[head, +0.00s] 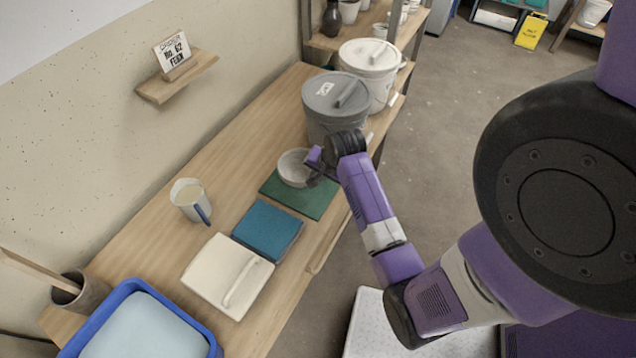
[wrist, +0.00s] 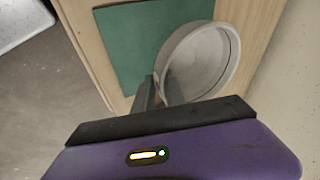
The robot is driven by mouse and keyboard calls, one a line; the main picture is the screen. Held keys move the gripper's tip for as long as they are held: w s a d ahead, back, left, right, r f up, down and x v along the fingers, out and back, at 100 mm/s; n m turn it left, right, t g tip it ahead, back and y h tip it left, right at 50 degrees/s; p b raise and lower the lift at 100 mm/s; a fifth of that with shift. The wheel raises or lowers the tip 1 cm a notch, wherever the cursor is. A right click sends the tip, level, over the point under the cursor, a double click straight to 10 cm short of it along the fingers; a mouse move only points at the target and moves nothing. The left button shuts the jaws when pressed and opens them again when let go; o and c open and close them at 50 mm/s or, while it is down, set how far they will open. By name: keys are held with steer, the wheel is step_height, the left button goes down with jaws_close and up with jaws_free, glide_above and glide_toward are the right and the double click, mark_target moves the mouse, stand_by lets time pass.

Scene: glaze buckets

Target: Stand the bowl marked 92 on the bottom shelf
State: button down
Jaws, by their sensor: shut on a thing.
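A light grey bowl (head: 292,168) is at the far end of the workbench, over a green mat (head: 310,198). It also shows in the wrist view (wrist: 200,62), with its open side facing the camera. My gripper (head: 316,168) is shut on the bowl's near rim, and its two fingers (wrist: 160,90) straddle the wall in the wrist view. I cannot tell whether the bowl touches the mat. No number shows on the bowl. A shelf unit (head: 400,40) with pots stands behind the bench; its bottom shelf is not clearly in view.
A grey lidded bucket (head: 335,105) and a white lidded bucket (head: 370,72) stand just beyond the bowl. The floor right of the bench is open.

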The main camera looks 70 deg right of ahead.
steer(key=shift+f, duration=2.15)
steer(key=c, duration=1.8)
jaws_free()
steer(key=shift+f, duration=0.2)
steer(key=o, duration=0.4)
steer(key=shift+r, duration=0.1)
